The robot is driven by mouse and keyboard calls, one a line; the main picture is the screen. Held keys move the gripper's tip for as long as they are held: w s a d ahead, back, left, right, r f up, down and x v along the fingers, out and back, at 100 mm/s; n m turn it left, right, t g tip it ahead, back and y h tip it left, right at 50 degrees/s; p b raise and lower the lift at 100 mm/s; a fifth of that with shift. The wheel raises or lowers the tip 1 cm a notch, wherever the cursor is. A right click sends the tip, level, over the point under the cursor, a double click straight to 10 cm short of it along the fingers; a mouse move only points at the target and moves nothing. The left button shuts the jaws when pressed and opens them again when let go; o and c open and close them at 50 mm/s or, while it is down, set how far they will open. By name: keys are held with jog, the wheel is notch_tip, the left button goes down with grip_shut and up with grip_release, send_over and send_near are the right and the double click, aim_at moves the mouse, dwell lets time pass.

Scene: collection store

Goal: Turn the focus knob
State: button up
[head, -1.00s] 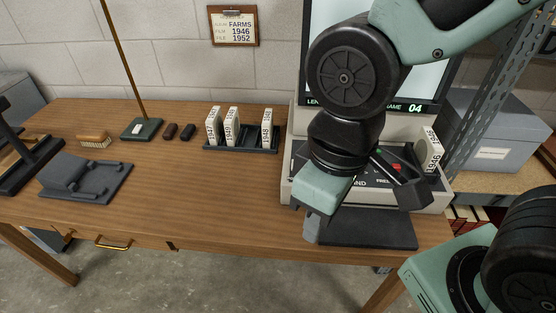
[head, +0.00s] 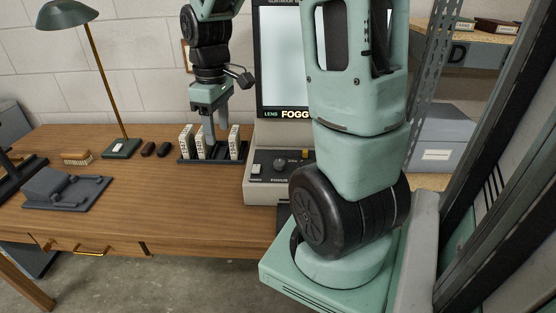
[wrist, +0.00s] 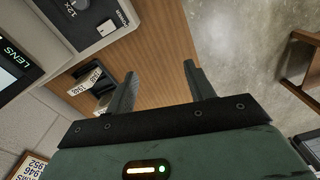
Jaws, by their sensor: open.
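The film reader (head: 255,185) stands on the desk, partly hidden behind my arm. Its sloped control panel carries a dark round focus knob (head: 280,164) above lettering that reads FOCUS. My gripper (head: 214,130) points down left of the reader, above or in front of the rack of film boxes, apart from the knob. In the wrist view my gripper (wrist: 162,84) is open, with nothing between its fingers. A corner of the reader's panel (wrist: 98,38) shows at the top left there.
A black rack (head: 190,160) of white film boxes stands just left of the reader. Further left are a green lamp (head: 122,148), a brush (head: 77,156) and a dark grey stand (head: 70,192). The front middle of the desk is clear.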

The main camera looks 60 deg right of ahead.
jog(key=m, duration=0.2)
send_over(280, 162)
notch_tip(280, 162, down, 17)
jog(key=shift+f+b, duration=0.1)
jog(key=shift+b, duration=0.65)
jog(key=shift+a, duration=0.1)
jog(key=c, duration=1)
